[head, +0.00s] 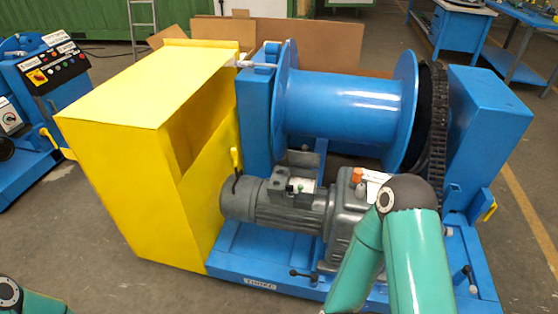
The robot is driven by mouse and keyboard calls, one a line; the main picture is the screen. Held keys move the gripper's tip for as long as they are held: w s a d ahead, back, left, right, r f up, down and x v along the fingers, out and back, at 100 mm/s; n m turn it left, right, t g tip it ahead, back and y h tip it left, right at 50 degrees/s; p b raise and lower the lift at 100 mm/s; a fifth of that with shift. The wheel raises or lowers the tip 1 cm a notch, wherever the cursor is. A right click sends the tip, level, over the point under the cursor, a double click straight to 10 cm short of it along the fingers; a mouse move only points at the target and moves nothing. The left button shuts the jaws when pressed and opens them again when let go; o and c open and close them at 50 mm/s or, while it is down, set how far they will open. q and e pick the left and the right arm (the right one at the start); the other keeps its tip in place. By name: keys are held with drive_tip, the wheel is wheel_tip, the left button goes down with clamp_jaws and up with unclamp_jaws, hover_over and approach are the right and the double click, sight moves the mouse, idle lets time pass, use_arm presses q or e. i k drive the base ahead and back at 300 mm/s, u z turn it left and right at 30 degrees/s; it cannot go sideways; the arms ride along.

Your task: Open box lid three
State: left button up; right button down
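A large yellow box (120,170) stands at the left end of a blue machine. Its flat yellow top (150,85) lies level, and I cannot tell whether this is the lid. The side facing the drum has an opening (195,125) in its upper part. A small yellow handle (236,160) stands at the box's right side, beside the motor. A white label (260,284) on the blue base is too small to read surely. My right arm shows at the lower right, in front of the gearbox; its gripper is out of view. Only a bit of my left arm shows at the bottom left.
The blue machine carries a drum (345,105), a black chain (438,130), a grey motor (275,205) and a blue housing (485,125). A control panel (55,70) stands at the left. A blue workbench (460,28) is at the back right. Floor (75,230) left of the box is clear.

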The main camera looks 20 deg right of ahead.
sight(309, 159)
drive_tip(key=z, duration=0.05)
drive_tip(key=i, duration=1)
drive_tip(key=u, duration=0.1)
